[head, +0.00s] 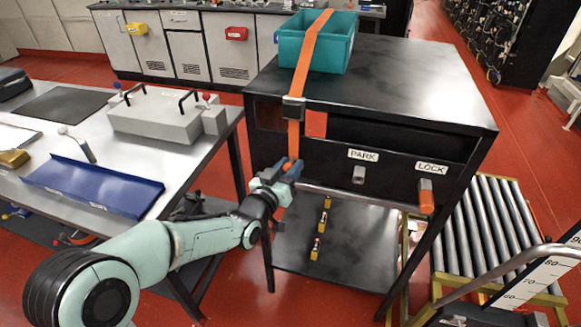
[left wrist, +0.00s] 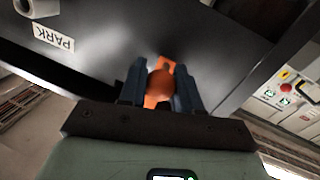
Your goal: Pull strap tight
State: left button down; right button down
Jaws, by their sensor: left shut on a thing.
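An orange strap (head: 299,75) runs over a teal bin (head: 338,52) on the black cart (head: 395,85). It passes through a dark buckle (head: 293,104) at the cart's edge and hangs down the front. My left gripper (head: 289,168) is shut on the strap's lower end, below the buckle. In the left wrist view an orange ball-shaped end (left wrist: 160,84) sits between the two blue-grey fingers, with a bit of orange strap above and below it. My right gripper is in neither view.
The cart front has a PARK knob (head: 358,175) and an orange LOCK handle (head: 426,196). A steel table (head: 205,150) with a grey box (head: 155,116) and a blue tray (head: 95,186) stands left. A roller conveyor (head: 490,225) stands right. Red floor shows between.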

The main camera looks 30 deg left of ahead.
pick_arm(q)
jog(key=shift+f, duration=0.1)
jog(key=c, duration=0.8)
grip_release()
jog(key=s, duration=1.3)
jog(key=shift+s+d, duration=0.25)
jog(key=shift+d, duration=0.05)
